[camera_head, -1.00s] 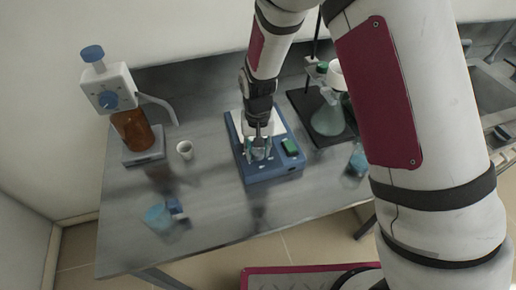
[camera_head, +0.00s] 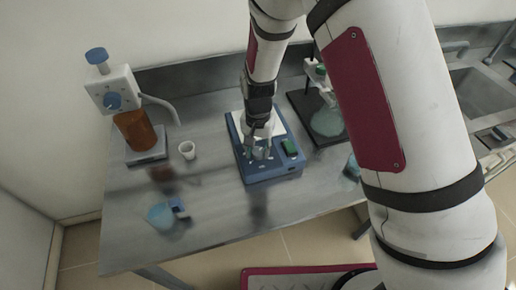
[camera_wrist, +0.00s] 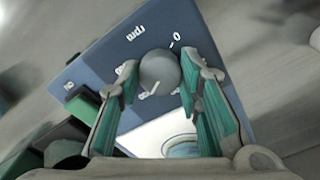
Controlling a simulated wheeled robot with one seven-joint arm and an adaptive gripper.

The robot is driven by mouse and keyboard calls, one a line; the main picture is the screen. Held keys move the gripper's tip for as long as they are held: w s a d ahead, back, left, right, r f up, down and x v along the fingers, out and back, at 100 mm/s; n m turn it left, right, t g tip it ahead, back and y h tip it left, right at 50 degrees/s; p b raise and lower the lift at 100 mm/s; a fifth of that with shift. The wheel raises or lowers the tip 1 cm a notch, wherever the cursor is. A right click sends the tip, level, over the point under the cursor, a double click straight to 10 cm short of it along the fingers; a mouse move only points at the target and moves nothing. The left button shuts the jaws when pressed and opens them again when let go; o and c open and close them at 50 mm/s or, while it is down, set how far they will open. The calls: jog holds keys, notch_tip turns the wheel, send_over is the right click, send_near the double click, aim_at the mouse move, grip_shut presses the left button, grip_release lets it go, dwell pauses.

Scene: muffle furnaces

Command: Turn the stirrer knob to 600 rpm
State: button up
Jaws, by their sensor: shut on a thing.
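The blue stirrer (camera_head: 270,172) with a white top plate (camera_head: 270,122) stands on the bench. In the wrist view its blue front panel (camera_wrist: 105,58) carries white markings, with a "0" near the knob. The round grey stirrer knob (camera_wrist: 160,72) has a pale pointer line toward its lower left. My gripper (camera_head: 259,154) is over the front of the stirrer. In the wrist view my gripper (camera_wrist: 155,84) has its teal-padded fingers on either side of the knob, shut on it. The fingers hide the knob in the head view.
A green switch (camera_head: 289,147) is right of my gripper on the stirrer. A flask (camera_head: 327,121) on a stand is at the right. An amber bottle with dispenser (camera_head: 135,130) and a small white cup (camera_head: 187,150) are at the left. A blue beaker (camera_head: 160,215) is near the front.

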aim_at(258, 151)
jog(key=o, duration=1.2)
jog(key=shift+c, duration=0.2)
notch_tip(258, 151, up, 12)
